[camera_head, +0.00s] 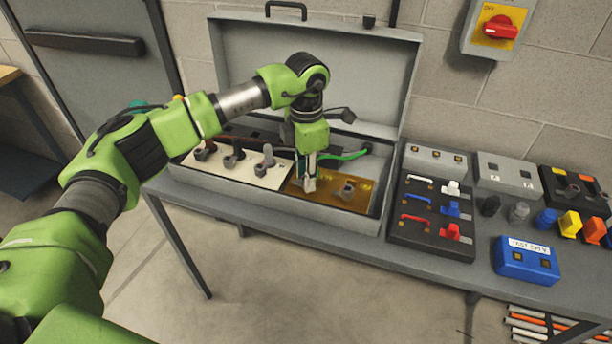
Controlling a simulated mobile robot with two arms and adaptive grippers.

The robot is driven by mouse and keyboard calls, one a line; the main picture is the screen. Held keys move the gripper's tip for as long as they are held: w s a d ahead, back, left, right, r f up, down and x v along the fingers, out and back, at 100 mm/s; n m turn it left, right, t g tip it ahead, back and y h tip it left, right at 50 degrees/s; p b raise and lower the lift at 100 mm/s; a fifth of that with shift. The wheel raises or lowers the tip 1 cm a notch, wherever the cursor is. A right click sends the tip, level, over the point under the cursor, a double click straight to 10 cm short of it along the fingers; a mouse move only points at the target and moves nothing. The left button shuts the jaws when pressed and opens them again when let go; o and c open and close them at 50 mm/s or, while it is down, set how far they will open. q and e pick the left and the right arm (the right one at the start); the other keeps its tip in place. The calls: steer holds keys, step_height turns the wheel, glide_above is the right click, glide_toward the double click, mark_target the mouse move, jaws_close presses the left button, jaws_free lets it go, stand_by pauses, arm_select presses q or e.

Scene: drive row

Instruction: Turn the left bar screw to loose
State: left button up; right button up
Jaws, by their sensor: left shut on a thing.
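The open grey case (341,222) on the bench holds a brass-coloured plate (328,199). My left gripper (309,182) points down at the left part of this plate, shut on the left bar screw. The fingers hide most of that screw, so its turn position cannot be told. The right bar screw (348,189) stands free on the plate, right of my gripper. My right gripper is not in view.
A green wire (347,156) runs behind my gripper. On the bench right of the case are a black switch board (425,242), a blue tester (526,262) and coloured caps.

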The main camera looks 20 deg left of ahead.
arm_select(q)
steer(key=shift+r, duration=0.1)
stand_by(0.3)
steer(key=o, duration=1)
step_height(320, 180, up, 12)
